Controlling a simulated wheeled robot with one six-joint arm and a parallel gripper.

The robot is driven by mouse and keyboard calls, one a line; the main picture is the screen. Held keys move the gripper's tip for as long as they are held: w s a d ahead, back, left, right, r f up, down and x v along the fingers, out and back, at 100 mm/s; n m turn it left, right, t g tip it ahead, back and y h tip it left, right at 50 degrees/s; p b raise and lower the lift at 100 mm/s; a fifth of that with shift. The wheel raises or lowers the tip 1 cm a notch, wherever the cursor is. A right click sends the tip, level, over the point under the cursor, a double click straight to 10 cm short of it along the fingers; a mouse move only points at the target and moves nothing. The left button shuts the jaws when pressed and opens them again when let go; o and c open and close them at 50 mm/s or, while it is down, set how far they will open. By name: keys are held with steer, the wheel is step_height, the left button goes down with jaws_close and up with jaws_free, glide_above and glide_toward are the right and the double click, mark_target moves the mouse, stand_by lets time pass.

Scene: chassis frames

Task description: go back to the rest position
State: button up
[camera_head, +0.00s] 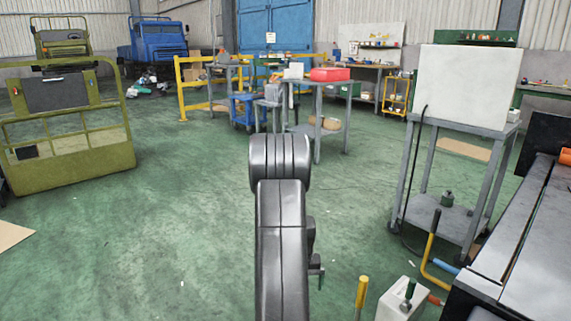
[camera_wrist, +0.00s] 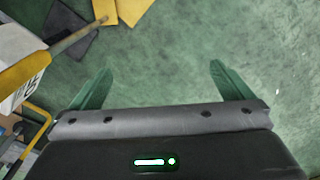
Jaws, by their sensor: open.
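My gripper (camera_wrist: 160,85) shows in the wrist view with its two green fingers spread wide apart. It is open, and nothing is between the fingers. Green floor lies beyond the fingertips. In the head view my dark arm stands up in the middle of the picture, and it hides part of the floor behind it. The gripper's fingers cannot be made out in the head view.
A grey bench (camera_head: 531,238) stands close on the right, beside a grey table (camera_head: 462,125) bearing a white panel (camera_head: 468,85). A yellow-green frame (camera_head: 75,165) stands at left. A yellow-handled thing (camera_wrist: 62,46) shows near the left finger. Floor at left centre is clear.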

steer(key=s+a+r, duration=0.2)
steer(key=a+r, duration=0.2)
steer(key=r, duration=0.2)
steer(key=shift+a+r+b, duration=0.4)
steer(key=shift+b, duration=0.05)
